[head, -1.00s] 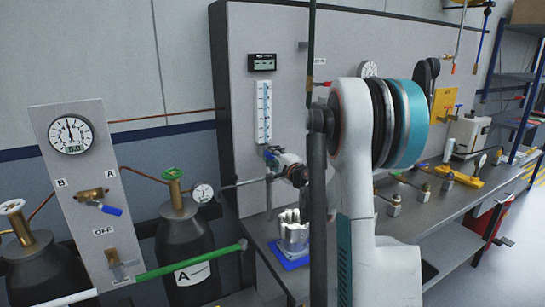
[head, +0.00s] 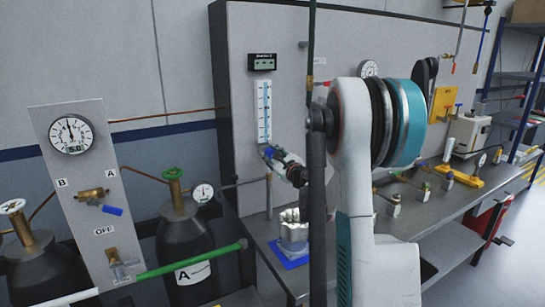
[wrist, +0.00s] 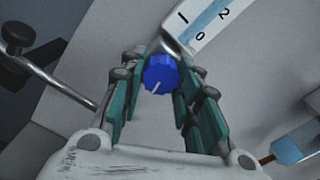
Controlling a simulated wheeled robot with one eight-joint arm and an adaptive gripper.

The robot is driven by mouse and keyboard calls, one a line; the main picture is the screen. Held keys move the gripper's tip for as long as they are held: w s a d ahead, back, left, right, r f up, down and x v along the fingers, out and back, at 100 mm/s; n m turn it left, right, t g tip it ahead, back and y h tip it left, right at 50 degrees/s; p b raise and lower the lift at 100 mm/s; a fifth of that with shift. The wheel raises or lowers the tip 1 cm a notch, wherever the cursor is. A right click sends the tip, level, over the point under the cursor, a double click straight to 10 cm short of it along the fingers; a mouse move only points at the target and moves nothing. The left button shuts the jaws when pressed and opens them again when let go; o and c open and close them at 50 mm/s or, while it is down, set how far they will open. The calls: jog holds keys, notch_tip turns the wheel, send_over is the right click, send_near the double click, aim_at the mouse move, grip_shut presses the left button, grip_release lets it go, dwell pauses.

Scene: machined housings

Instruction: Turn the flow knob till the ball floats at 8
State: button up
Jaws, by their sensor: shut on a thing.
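The flow meter (head: 263,112) is a tall white scale with a blue strip, upright on the grey panel. Its lower end, with marks 0 and 2, shows in the wrist view (wrist: 215,22). I cannot make out the ball in either view. The blue flow knob (wrist: 160,76) has a pale pointer line and sits below the scale. My gripper (wrist: 160,84) has its teal-padded fingers on both sides of the knob and is shut on it. In the head view my gripper (head: 270,154) is at the foot of the meter, small and partly hidden by my arm.
A small dark display (head: 262,62) is above the meter. A silvery part stands on a blue mat (head: 290,258) on the bench below. Gas bottles and a gauge board (head: 75,180) are at left. A metal pipe (wrist: 55,78) runs left of my gripper.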

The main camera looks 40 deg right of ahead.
jog(key=m, duration=0.5)
jog(key=shift+f+m, duration=0.1)
jog(key=shift+m, duration=0.2)
jog(key=shift+a+m, duration=0.1)
jog(key=shift+m, duration=2)
jog(key=o, duration=1.1)
jog(key=v, duration=1.2)
